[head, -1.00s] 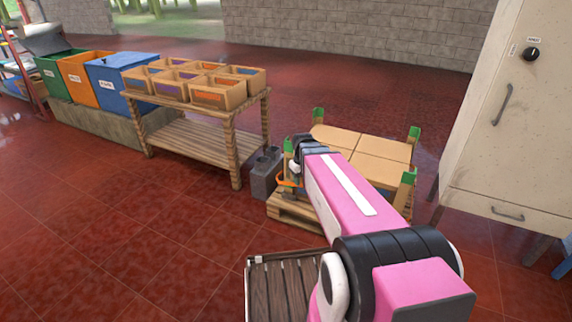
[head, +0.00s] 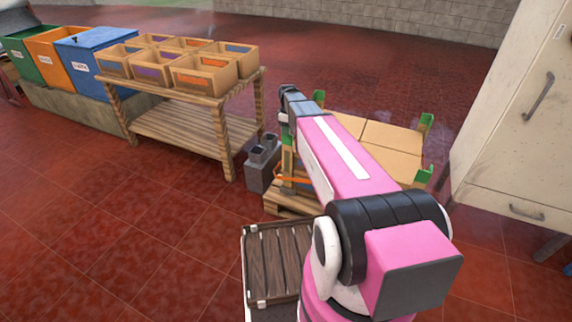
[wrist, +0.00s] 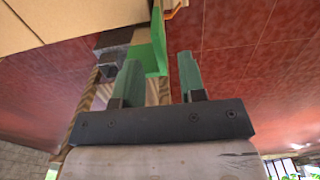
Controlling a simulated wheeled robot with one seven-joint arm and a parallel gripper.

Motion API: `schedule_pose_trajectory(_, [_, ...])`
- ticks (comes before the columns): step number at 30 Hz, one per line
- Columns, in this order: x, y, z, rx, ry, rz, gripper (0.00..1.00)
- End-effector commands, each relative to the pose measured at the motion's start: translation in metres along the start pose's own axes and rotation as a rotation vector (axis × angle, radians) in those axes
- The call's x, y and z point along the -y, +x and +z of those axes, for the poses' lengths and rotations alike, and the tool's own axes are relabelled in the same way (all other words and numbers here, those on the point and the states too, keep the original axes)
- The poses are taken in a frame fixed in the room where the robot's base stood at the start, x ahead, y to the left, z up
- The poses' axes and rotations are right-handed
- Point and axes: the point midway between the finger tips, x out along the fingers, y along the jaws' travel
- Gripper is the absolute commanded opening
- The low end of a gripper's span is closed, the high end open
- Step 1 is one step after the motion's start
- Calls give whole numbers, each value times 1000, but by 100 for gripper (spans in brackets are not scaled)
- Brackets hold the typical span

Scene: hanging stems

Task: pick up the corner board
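Corner boards with green ends stand at the corners of a pallet stack. The head view shows one at the back left (head: 318,97), one at the back right (head: 427,121) and one at the front right (head: 424,175). The front-left corner is mostly behind my arm. In the wrist view my gripper (wrist: 160,82) is open, its two greenish fingers apart. A bright green board end (wrist: 152,52) shows just beyond the fingers, nearer the left one. I cannot tell whether they touch. In the head view my gripper is hidden behind the dark wrist.
Tan cartons (head: 390,137) fill the pallet (head: 288,198). A grey block (head: 262,165) stands left of it, beside a wooden table (head: 180,128) with several small bins. A pale cabinet (head: 515,150) stands right. A slatted tray (head: 278,262) is in front. Red floor is open at left.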

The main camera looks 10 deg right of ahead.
Motion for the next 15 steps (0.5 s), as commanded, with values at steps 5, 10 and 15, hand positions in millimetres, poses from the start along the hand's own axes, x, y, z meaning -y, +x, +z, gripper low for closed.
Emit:
schedule_pose_trajectory(5, [0, 20, 0, 0, 1, 0, 37])
schedule_pose_trajectory(10, [-1, 30, 0, 0, 2, 0, 37])
schedule_pose_trajectory(15, [-2, 53, 2, 1, 2, -1, 37])
